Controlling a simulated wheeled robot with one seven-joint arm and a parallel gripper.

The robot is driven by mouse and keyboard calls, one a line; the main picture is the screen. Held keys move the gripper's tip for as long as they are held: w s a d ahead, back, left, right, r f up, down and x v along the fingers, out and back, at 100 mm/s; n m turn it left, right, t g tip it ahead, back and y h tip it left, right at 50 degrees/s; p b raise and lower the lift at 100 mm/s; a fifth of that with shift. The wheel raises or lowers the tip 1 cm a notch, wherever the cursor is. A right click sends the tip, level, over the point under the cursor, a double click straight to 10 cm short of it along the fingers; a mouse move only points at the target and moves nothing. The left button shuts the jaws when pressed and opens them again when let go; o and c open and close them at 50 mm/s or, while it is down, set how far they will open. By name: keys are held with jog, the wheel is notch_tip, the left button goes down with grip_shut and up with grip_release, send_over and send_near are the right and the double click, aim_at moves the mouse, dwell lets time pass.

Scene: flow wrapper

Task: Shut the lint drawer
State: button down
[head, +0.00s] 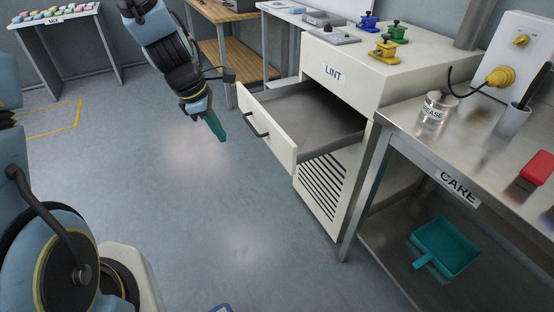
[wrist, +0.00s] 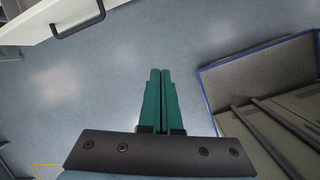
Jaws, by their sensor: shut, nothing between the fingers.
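The lint drawer (head: 268,128) is pulled well out of the cream cabinet marked LINT (head: 360,62) in the head view. Its inside looks grey and empty, and its front has a dark bar handle (head: 255,126). The drawer front and handle (wrist: 80,24) also show at the top left of the wrist view. My gripper (head: 219,133) has green fingers and hangs over the floor, left of the drawer front and apart from it. In the wrist view the two fingers (wrist: 160,72) are together with nothing between them.
A blue-edged grey object (wrist: 262,72) lies at the wrist view's right. The floor before the drawer is clear.

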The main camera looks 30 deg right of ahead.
jog(key=s+d+f+n, duration=0.3)
jog(key=d+f+n, duration=0.1)
jog(key=d, duration=0.4)
jog(key=p, duration=0.2)
send_over(280, 156)
jog(key=s+a, duration=0.4)
notch_tip(280, 156, down, 8)
jog(key=shift+s+d+f+g+h, duration=0.15)
jog(key=shift+d+f+g+h, duration=0.2)
jog(key=shift+d, duration=0.2)
